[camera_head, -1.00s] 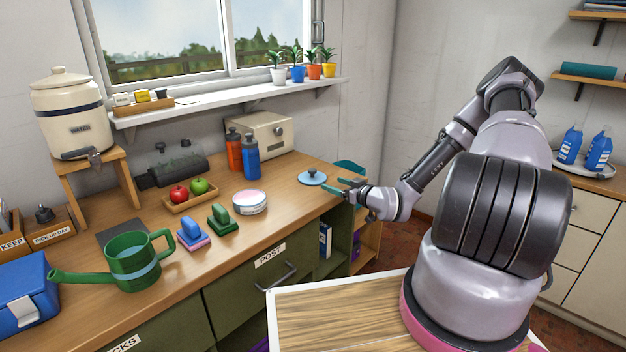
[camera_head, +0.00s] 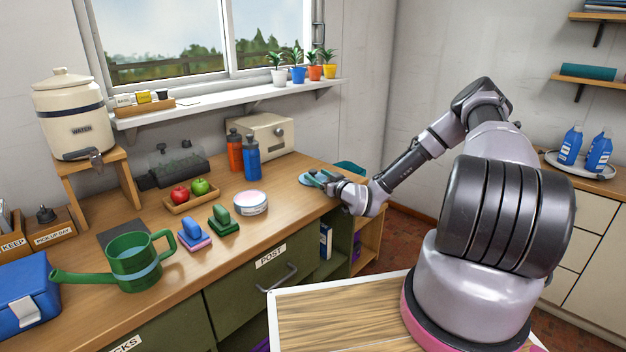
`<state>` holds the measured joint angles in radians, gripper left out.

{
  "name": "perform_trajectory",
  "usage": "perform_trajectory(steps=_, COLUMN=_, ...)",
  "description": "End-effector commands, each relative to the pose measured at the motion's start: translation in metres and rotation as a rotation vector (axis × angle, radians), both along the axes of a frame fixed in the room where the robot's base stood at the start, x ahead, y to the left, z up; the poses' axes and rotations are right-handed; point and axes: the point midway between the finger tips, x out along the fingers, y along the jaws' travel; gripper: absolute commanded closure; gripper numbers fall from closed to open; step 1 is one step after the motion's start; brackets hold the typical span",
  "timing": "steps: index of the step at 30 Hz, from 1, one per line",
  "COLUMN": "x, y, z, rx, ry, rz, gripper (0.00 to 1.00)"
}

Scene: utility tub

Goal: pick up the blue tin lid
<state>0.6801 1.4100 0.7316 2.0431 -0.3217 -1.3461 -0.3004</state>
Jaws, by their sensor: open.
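The blue tin lid (camera_head: 306,179) lies flat on the wooden counter near its right end. It is a light blue disc, and its knob is now mostly hidden behind my gripper's fingers.
An orange bottle (camera_head: 235,152), a blue bottle (camera_head: 251,158) and a cream box (camera_head: 265,135) stand behind. The counter (camera_head: 285,222) is clear in front of the lid.

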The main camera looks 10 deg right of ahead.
Motion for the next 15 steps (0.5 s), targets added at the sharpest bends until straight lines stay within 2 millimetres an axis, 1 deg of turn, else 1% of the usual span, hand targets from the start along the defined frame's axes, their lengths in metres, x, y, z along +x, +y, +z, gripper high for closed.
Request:
perform_trajectory(steps=3, x=0.0078, y=0.0037, z=-0.0003, rx=0.000, ry=0.000, rz=0.000, gripper=0.26)
perform_trajectory(steps=9, x=0.0086, y=0.0038, z=-0.0002, rx=0.001, ry=0.000, rz=0.000, gripper=0.26)
perform_trajectory(steps=10, x=0.0086, y=0.0038, z=-0.0003, rx=0.001, ry=0.000, rz=0.000, gripper=0.29)
perform_trajectory(steps=11, x=0.0085, y=0.0037, z=-0.0002, rx=0.001, ry=0.000, rz=0.000, gripper=0.41)
perform_trajectory(steps=12, x=0.0085, y=0.0038, z=-0.0002, rx=0.001, ry=0.000, rz=0.000, gripper=0.56)
perform_trajectory(steps=14, x=0.0085, y=0.0038, z=-0.0002, rx=0.001, ry=0.000, rz=0.000, gripper=0.79)
perform_trajectory(steps=15, x=0.0084, y=0.0038, z=-0.0002, rx=0.001, ry=0.000, rz=0.000, gripper=0.94)
